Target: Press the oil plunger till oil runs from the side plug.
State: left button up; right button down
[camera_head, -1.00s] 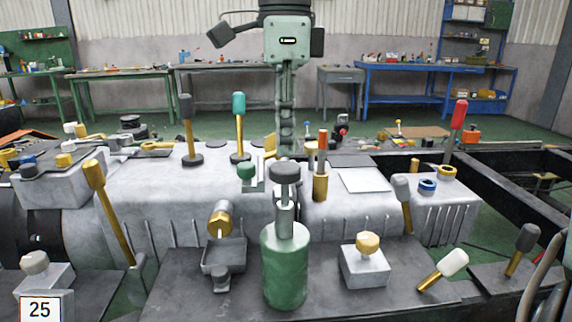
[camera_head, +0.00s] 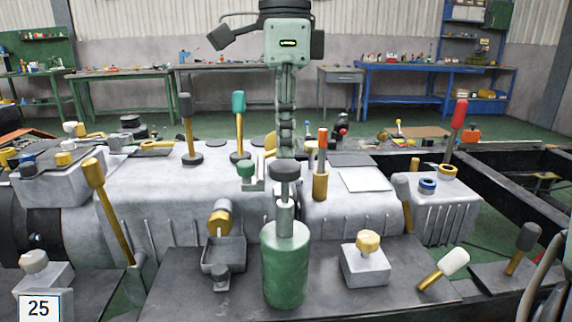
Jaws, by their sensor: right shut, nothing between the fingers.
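The oil pump is a green cylinder (camera_head: 285,270) standing on the dark bench plate at front centre. Its plunger (camera_head: 285,172) has a dark round knob on a steel rod and stands up out of the cylinder. A brass plug (camera_head: 219,222), which looks like the side plug, sits on the grey housing's side above a small dark tray (camera_head: 222,255). I see no oil at the plug. My right gripper (camera_head: 546,288) shows only partly at the lower right edge, shut and empty, well away from the plunger. My left gripper is not in view.
Several levers stand around the grey housing (camera_head: 130,195). A block with a brass knob (camera_head: 366,243) is right of the pump, and a white-tipped lever (camera_head: 454,263) leans farther right. The plate between pump and block is clear.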

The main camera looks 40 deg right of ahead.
aim_at(285, 164)
jog(key=shift+f+b, duration=1.15)
jog(key=shift+f, duration=0.7)
jog(key=shift+r, duration=0.1)
notch_tip(285, 164, up, 5)
jog(key=p, duration=0.4)
jog(key=shift+r+p, duration=0.55)
jog(key=shift+r, duration=0.7)
